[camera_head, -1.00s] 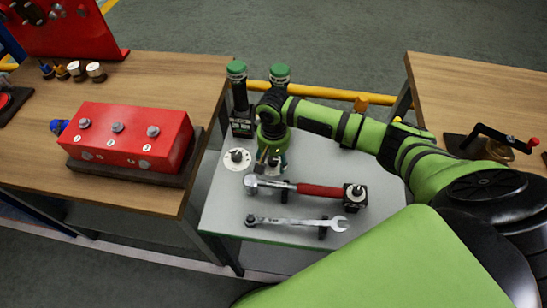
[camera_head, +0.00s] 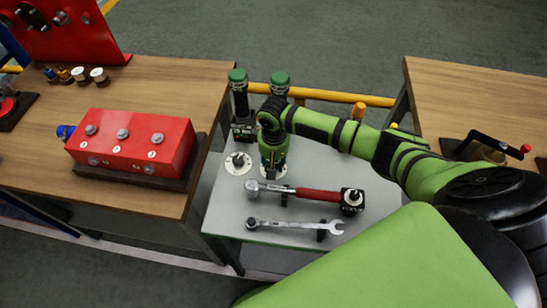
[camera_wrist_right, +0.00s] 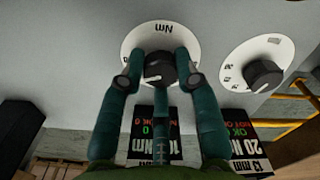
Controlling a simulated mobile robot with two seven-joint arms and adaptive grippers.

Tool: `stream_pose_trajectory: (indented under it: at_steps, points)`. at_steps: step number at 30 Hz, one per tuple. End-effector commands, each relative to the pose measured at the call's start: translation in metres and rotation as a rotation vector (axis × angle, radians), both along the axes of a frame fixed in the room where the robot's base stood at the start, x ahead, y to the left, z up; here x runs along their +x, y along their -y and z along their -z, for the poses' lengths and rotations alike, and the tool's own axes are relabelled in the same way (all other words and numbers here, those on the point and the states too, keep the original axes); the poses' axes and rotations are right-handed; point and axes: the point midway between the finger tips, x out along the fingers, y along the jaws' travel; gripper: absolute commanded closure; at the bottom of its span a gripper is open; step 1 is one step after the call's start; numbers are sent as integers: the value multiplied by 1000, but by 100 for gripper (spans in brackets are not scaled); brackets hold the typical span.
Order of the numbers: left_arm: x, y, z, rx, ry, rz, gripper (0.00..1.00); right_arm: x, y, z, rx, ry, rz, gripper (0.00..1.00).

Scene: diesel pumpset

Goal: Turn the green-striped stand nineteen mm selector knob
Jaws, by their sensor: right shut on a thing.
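A black selector knob (camera_wrist_right: 160,68) on a white dial marked Nm (camera_wrist_right: 150,36) shows in the right wrist view. My right gripper (camera_wrist_right: 158,74) has its dark green fingers closed around this knob. In the head view my right gripper (camera_head: 271,166) points down over the dial (camera_head: 284,172), hiding most of it. A second dial (camera_head: 238,162) stands just left of it; its black knob (camera_wrist_right: 264,76) is at right in the wrist view. The stand label below the held knob is partly covered by the fingers, so its size marking cannot be read. My left gripper is out of view.
Two green-capped posts (camera_head: 238,76) (camera_head: 280,80) stand behind the dials. A red-handled torque wrench (camera_head: 315,194) and a spanner (camera_head: 290,224) lie in front on the grey table (camera_head: 225,205). A red box (camera_head: 130,140) sits on the wooden bench at left.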

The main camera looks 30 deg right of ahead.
Motion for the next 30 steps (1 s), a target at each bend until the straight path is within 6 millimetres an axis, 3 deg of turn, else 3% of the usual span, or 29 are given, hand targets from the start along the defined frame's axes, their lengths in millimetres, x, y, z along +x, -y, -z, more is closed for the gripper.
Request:
stream_pose_trajectory:
  at_steps: [1, 13, 30]
  points:
    - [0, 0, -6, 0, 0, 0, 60, -7, -2, 2, 1, -22, -37, 100]
    - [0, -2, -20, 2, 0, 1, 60, -8, -1, 4, 2, -24, -266, 100]
    - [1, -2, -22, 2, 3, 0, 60, -8, 0, 6, 1, -24, -321, 100]
